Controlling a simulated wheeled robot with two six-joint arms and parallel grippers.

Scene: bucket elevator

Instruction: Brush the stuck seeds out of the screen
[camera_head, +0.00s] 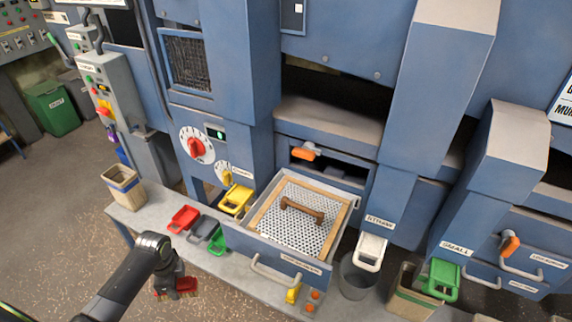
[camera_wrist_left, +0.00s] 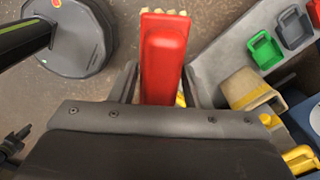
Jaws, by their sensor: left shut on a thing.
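The screen (camera_head: 287,234) is a perforated metal sheet in a wooden frame, with a brown wooden handle (camera_head: 301,209) across its middle. It lies in a pulled-out blue drawer (camera_head: 276,257) in the head view. Stuck seeds are too small to make out. My left gripper (camera_head: 174,284) is shut on a red brush (camera_head: 187,284), low over the floor in front of the bench and left of the drawer. In the left wrist view the red brush (camera_wrist_left: 165,60) sits between the fingers, with pale bristles at its far end. My right gripper is not in view.
Red (camera_head: 183,218), grey (camera_head: 203,229) and green (camera_head: 218,242) scoops lie on the grey bench (camera_head: 150,222) left of the drawer. A yellow scoop (camera_head: 235,201) hangs behind them. A tan bin (camera_head: 123,188) stands at the bench's left end. The floor at left is open.

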